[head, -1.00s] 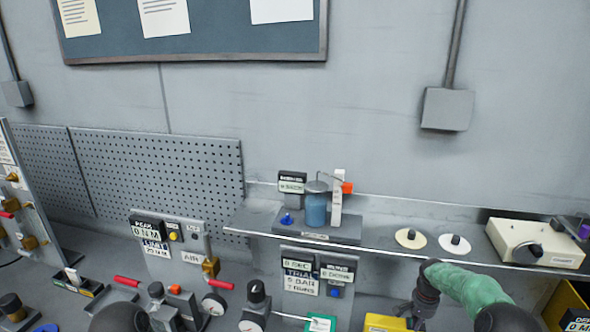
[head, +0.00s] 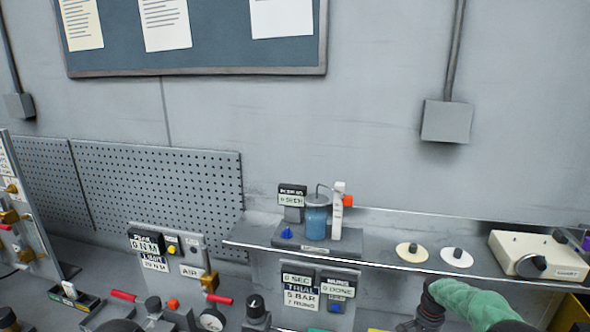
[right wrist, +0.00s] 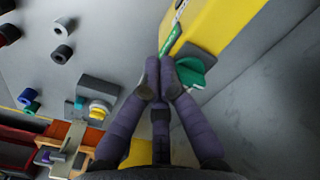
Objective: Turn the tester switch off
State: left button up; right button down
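In the right wrist view, a green knob (right wrist: 192,72), which may be the tester switch, sits on a grey plate beside a yellow housing (right wrist: 225,25). My right gripper (right wrist: 160,77) has its purple fingers brought together, tips meeting or nearly so, just left of the knob. I see nothing clearly held between them. Whether a fingertip touches the knob cannot be told. The knob's setting is not readable. My left gripper is not in view.
A shelf (head: 375,255) holds a blue jar (head: 316,215), two discs and a cream box (head: 535,255) with a black knob. Panels with gauges and red handles line the bench below. Black rollers (right wrist: 62,53) and a yellow-white knob unit (right wrist: 100,107) show in the right wrist view.

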notch_tip(320, 180, up, 6)
jog(key=p, duration=0.2)
jog(key=shift+s+p, duration=0.15)
jog(key=shift+p, duration=0.15)
jog(key=shift+a+f, duration=0.1)
jog(key=shift+f, duration=0.05)
